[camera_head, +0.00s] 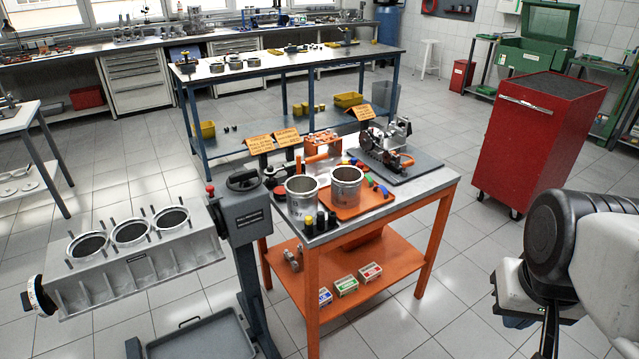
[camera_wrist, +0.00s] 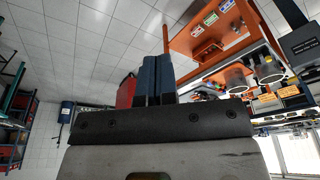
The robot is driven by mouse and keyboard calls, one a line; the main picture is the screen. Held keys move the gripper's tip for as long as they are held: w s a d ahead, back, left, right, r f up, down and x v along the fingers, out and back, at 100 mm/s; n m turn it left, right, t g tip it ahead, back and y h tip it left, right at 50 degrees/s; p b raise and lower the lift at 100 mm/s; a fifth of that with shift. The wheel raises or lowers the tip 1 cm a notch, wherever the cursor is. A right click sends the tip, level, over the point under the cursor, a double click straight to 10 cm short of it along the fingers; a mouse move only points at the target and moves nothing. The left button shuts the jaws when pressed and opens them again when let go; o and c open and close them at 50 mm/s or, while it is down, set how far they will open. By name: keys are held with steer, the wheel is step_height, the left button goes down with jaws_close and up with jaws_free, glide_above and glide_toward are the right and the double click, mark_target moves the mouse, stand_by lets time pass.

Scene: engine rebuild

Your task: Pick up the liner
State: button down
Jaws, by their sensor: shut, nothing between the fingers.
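Two silver, open-topped cylindrical liners stand upright on the orange-legged bench (camera_head: 440,182). The left liner (camera_head: 302,208) is near the bench's left front corner. The right liner (camera_head: 345,194) is on an orange pad. Both also show, inverted, in the wrist view, one liner (camera_wrist: 237,79) beside the other (camera_wrist: 270,70). My gripper (camera_wrist: 152,75) shows as two dark blue fingers pressed together with nothing between them. It is well away from the liners. In the head view my arm is at the right edge, to the right of the bench; the fingertips are not clear there.
An engine block (camera_head: 135,258) with several open bores and upright studs is on a stand at left. Small dark bottles (camera_head: 320,221) stand before the liners. A crankshaft assembly (camera_head: 385,148) and orange signs (camera_head: 273,140) are behind. A red cabinet (camera_head: 535,145) stands at right.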

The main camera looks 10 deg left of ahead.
steer(key=c, duration=1.2)
jaws_free()
